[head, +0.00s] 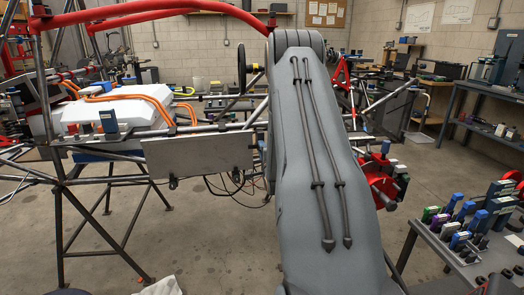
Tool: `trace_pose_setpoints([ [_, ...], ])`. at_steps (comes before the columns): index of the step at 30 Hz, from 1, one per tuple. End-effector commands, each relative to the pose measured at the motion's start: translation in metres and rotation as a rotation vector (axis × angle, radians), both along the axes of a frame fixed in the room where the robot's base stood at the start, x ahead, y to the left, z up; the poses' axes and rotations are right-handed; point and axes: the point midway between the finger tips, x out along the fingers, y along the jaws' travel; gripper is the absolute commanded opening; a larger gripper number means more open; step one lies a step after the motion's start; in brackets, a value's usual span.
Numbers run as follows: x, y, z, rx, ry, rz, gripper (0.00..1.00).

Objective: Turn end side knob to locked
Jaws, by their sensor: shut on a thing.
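The tube chassis (62,150) stands on the left, with dark tube legs and red top tubes. My grey arm link fills the middle of the head view and covers the part of the chassis behind it. My gripper is not visible; it is hidden behind the arm or out of frame. I cannot make out the end side knob or its position.
A flat grey panel (198,153) hangs on the near side of the chassis. A red part (381,190) sits close to my arm's right side. A grey table (440,243) with several blue, green and purple items stands at the right. Floor is open in front of the chassis.

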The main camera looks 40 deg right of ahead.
Motion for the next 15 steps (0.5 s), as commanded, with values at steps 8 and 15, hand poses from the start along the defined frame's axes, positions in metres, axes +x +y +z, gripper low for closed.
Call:
trace_pose_setpoints([
  [8, -0.0009, -0.0002, -0.0016, 0.007, 0.0, -0.001, 0.01],
  [15, -0.0008, -0.0002, -0.0014, 0.006, 0.0, -0.001, 0.42],
])
